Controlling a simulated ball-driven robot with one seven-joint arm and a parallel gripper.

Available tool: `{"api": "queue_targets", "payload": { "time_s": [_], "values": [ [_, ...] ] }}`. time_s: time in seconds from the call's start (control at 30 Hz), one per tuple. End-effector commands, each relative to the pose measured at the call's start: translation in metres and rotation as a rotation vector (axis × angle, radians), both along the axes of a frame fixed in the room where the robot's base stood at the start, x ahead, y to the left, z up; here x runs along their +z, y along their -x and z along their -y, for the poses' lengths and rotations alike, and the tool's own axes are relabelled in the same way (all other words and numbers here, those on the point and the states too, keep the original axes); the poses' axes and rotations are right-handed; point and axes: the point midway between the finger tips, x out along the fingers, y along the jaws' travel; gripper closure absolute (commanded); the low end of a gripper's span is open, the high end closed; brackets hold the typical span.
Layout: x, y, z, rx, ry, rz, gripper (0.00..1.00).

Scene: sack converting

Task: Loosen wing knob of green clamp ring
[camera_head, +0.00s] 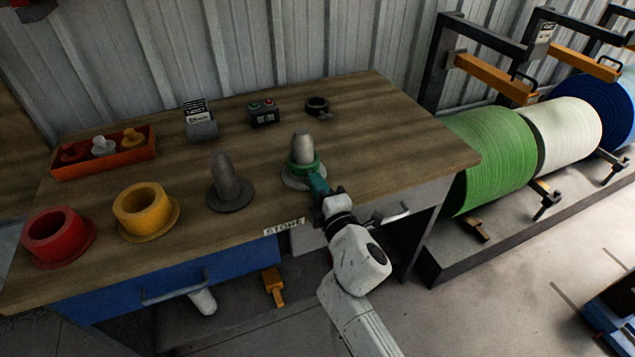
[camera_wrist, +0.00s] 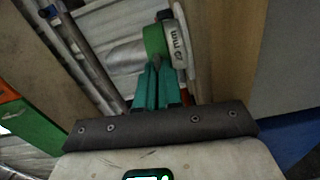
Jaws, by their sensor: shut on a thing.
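The green clamp ring (camera_head: 303,165) sits around the base of a grey rounded post (camera_head: 302,146) on a round grey flange near the front right of the bench. In the wrist view the green ring (camera_wrist: 154,42) lies just beyond the fingertips, beside a pale disc with printed marks. My gripper (camera_head: 318,184) reaches in from the front right; its teal fingers (camera_wrist: 154,84) are close together at the ring's near side. They are shut on the wing knob, which is mostly hidden between the fingertips.
On the wooden bench (camera_head: 380,150) stand a second grey post (camera_head: 226,182), a yellow flanged ring (camera_head: 145,211), a red flanged ring (camera_head: 57,236), an orange tray (camera_head: 104,152), a button box (camera_head: 263,113) and a dark clamp ring (camera_head: 317,106). Large rolls, including a green one (camera_head: 488,158), stand right.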

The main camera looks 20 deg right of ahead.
Motion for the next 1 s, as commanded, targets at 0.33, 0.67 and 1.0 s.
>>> {"api": "queue_targets", "payload": {
  "time_s": [0.33,0.67,1.0],
  "values": [
    [-0.0011,0.0003,-0.0001,0.0,0.329,-0.004,1.0],
    [-0.0015,0.0004,-0.0004,0.002,0.642,-0.004,1.0],
    [-0.002,0.0004,-0.0004,0.002,0.921,-0.004,1.0]
  ]
}}
